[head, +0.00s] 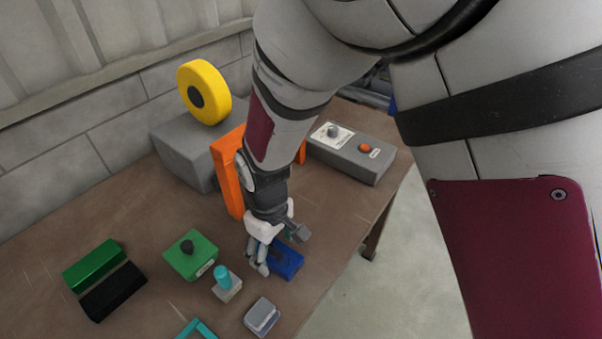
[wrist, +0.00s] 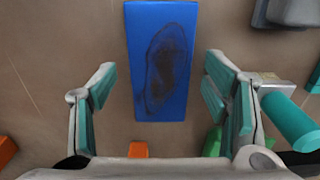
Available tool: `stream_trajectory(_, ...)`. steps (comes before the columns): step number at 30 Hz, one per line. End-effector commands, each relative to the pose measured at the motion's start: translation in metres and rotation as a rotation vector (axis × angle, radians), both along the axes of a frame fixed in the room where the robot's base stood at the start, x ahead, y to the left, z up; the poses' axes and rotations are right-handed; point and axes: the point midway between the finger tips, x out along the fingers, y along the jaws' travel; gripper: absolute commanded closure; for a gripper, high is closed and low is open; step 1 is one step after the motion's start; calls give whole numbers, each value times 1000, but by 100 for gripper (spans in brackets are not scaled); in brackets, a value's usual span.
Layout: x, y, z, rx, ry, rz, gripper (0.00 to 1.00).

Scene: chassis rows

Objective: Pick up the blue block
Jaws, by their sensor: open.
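The blue block (head: 287,262) lies flat on the brown table in the head view, partly hidden by my gripper. In the wrist view the blue block (wrist: 177,25) is a long rectangle with a dark oval patch on its top face. My gripper (head: 273,260) points down at it from above. In the wrist view my gripper (wrist: 160,95) is open, with its teal-padded fingers apart on either side of the block's near part. There are gaps between the pads and the block; its height above the block is hard to tell.
A grey piece with a teal cylinder (head: 224,281) and a grey box (head: 261,316) stand near the block. A green box with a black knob (head: 191,255) is at left. An orange frame (head: 226,175) stands behind my gripper. The table's right edge is close.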

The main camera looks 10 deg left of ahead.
Motion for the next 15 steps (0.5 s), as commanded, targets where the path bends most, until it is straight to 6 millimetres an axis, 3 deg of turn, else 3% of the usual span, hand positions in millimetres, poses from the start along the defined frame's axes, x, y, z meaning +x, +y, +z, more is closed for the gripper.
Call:
stream_trajectory(8, 0, 0, -3, 0, 0, 0, 31)
stream_trajectory(15, 0, 0, -2, 0, 0, 0, 85)
